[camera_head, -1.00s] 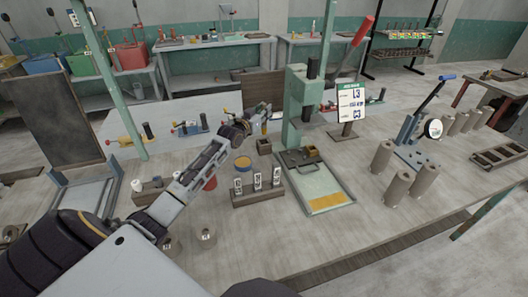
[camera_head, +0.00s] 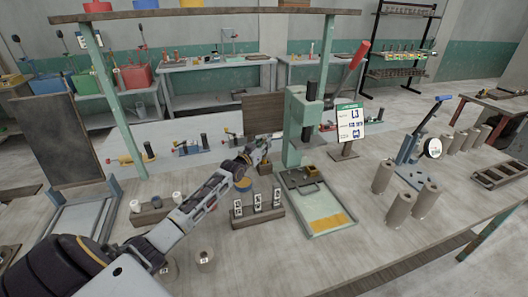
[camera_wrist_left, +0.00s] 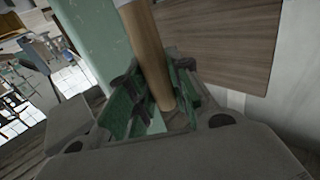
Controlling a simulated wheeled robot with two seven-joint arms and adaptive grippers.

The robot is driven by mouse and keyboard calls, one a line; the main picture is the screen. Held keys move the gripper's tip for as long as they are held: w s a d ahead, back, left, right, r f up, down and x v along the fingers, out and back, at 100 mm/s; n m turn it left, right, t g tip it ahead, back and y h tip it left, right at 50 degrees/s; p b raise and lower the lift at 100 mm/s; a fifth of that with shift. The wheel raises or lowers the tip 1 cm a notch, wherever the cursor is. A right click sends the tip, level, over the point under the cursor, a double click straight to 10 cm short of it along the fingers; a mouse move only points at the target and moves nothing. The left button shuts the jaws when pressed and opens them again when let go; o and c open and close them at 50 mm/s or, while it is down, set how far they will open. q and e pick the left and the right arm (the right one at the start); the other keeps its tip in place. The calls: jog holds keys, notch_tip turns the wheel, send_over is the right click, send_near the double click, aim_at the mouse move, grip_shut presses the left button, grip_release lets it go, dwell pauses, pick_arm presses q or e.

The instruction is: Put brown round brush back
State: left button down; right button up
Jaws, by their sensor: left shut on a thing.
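My left gripper (camera_head: 264,144) reaches in from the left, over the far middle of the bench, beside the green press. In the left wrist view its green-padded fingers (camera_wrist_left: 150,97) are closed around a tan-brown wooden handle (camera_wrist_left: 150,45), which I take to be the brown round brush. In the head view the brush is too small to make out clearly. My right gripper is not in view.
The green press (camera_head: 297,130) with a red lever stands close right of the gripper, above a tray (camera_head: 325,212). A rack with white labelled tags (camera_head: 258,217) is in front. A sign (camera_head: 350,122) and several clay cylinders (camera_head: 383,177) stand further right. An overhead shelf (camera_head: 200,14) spans the top.

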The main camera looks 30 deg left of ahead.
aim_at(264, 156)
pick_arm(q)
jog(key=shift+f, duration=1.85)
jog(key=shift+f, duration=0.1)
jog(key=c, duration=1.3)
grip_release()
jog(key=s, duration=1.2)
